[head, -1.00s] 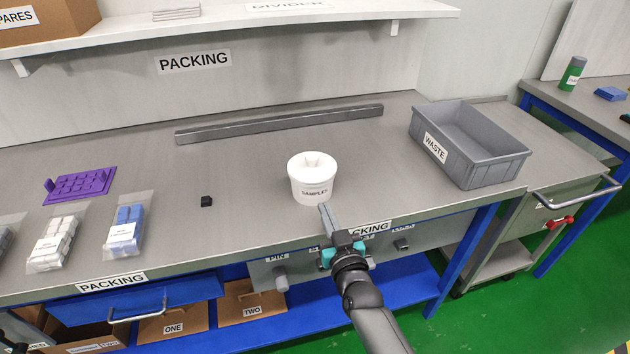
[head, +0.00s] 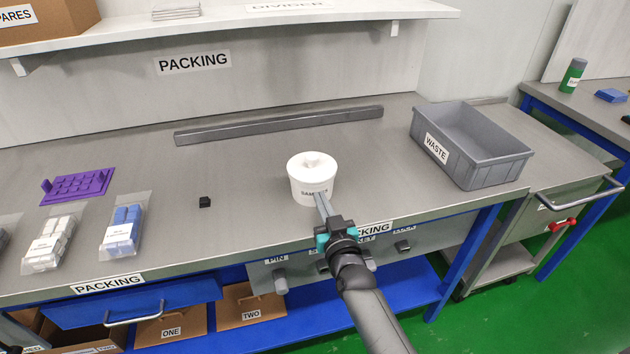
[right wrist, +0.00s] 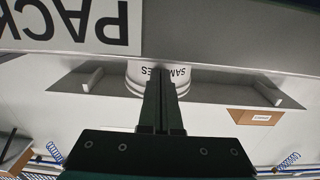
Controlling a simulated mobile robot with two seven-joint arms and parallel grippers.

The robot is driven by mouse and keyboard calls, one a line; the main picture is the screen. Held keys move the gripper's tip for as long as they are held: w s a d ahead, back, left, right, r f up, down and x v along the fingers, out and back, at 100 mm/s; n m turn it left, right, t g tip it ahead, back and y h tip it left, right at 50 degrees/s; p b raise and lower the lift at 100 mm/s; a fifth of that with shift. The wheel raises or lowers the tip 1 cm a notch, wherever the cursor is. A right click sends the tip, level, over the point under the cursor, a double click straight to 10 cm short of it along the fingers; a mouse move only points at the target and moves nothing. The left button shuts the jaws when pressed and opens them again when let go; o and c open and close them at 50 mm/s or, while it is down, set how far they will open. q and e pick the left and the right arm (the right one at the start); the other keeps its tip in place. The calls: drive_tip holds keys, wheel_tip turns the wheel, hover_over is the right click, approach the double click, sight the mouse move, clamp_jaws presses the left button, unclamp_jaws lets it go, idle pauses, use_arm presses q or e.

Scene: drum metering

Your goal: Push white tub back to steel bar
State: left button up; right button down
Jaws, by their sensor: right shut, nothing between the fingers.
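The white tub (head: 311,176), labelled SAMPLES, stands upright on the grey bench near its front edge. The steel bar (head: 280,125) lies along the back of the bench, with bare bench between it and the tub. My right gripper (head: 322,199) is shut and empty, its fingertips at the front of the tub and hiding part of its label. In the right wrist view the shut fingers (right wrist: 163,80) point at the tub (right wrist: 150,72); I cannot tell whether they touch it.
A grey WASTE bin (head: 472,143) stands right of the tub. A small black block (head: 205,202) lies to its left, with bagged parts (head: 122,230) and a purple rack (head: 78,186) further left. The bench between tub and bar is clear.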

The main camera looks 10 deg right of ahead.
sight(316, 188)
drive_tip(key=shift+w+a+b, duration=0.1)
drive_tip(key=shift+w+b, duration=1.3)
drive_tip(key=shift+w, duration=1.1)
drive_tip(key=shift+w, duration=0.1)
drive_tip(key=shift+w+b, duration=0.45)
